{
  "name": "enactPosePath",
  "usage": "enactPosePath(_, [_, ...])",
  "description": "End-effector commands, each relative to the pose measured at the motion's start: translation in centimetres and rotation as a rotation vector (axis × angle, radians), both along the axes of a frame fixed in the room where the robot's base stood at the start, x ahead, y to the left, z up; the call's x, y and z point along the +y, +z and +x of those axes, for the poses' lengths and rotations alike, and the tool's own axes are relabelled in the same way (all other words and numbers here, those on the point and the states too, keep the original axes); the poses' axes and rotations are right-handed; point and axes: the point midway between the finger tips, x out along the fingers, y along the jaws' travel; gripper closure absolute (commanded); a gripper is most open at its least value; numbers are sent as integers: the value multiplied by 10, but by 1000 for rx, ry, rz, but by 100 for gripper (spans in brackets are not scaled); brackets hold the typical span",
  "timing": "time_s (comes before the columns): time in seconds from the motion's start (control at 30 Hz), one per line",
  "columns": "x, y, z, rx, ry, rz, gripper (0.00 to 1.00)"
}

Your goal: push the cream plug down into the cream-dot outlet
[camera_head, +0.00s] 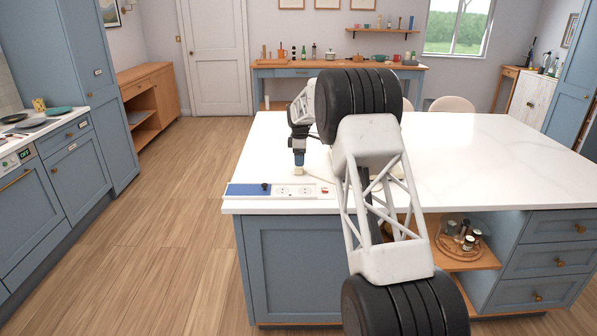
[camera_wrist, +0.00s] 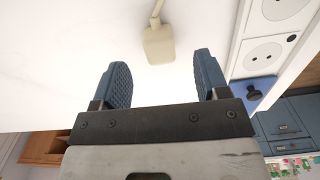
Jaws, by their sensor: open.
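The cream plug (camera_wrist: 158,46) lies or stands on the white worktop, its cord running up and away in the wrist view. It also shows in the head view (camera_head: 298,170), just below my gripper (camera_head: 299,160). In the wrist view my gripper (camera_wrist: 161,62) is open; the plug is framed between and just beyond the blue fingertips, and I see no grip on it. The outlet strip (camera_head: 312,191) lies at the worktop's front left edge, with round outlets (camera_wrist: 265,57) right of the plug in the wrist view. Which outlet has a cream dot is too small to tell.
A dark knob (camera_head: 265,186) stands on the strip's blue left part (camera_head: 242,190); it also shows in the wrist view (camera_wrist: 252,94). The white worktop (camera_head: 480,160) to the right is clear. Jars on a round tray (camera_head: 447,246) sit on the shelf below.

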Motion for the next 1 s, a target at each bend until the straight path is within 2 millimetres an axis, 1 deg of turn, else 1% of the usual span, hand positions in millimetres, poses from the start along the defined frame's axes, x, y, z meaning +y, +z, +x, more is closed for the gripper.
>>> enactPosePath(0.17, [1, -13, 0, 1, 0, 0, 32])
enactPosePath(0.5, [1, -46, 1, 1, 0, 0, 32])
enactPosePath(0.67, [1, -51, 1, 0, 0, 0, 32])
enactPosePath(1.0, [1, -51, 1, 0, 0, 0, 32])
